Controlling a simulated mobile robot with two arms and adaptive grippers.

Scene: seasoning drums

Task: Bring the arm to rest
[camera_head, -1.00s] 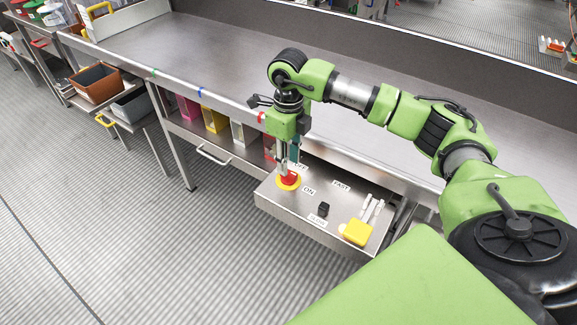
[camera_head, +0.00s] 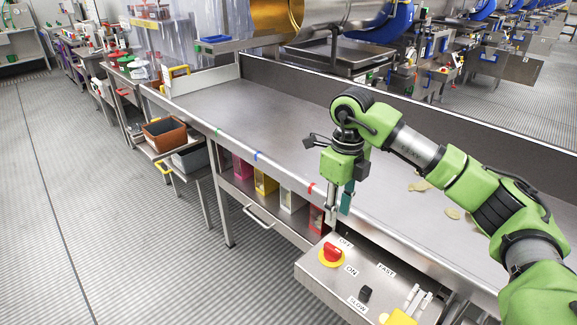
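My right arm reaches in from the right over the steel table (camera_head: 265,110). Its gripper (camera_head: 339,208) points down above the control box (camera_head: 322,272) at the table's front edge. The fingers stand a little apart with nothing between them. The red rotary knob on its yellow disc (camera_head: 332,254) sits below the fingertips, clear of them, between the labels OFF and ON. A black knob (camera_head: 365,293) stands near the labels FAST and SLOW. My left gripper is not in view.
Several coloured bins, one of them yellow (camera_head: 265,183), sit on a shelf under the table. A brown tub (camera_head: 165,134) stands on a side cart at left. Yellowish flat pieces (camera_head: 452,213) lie on the table behind my arm. The floor at left is clear.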

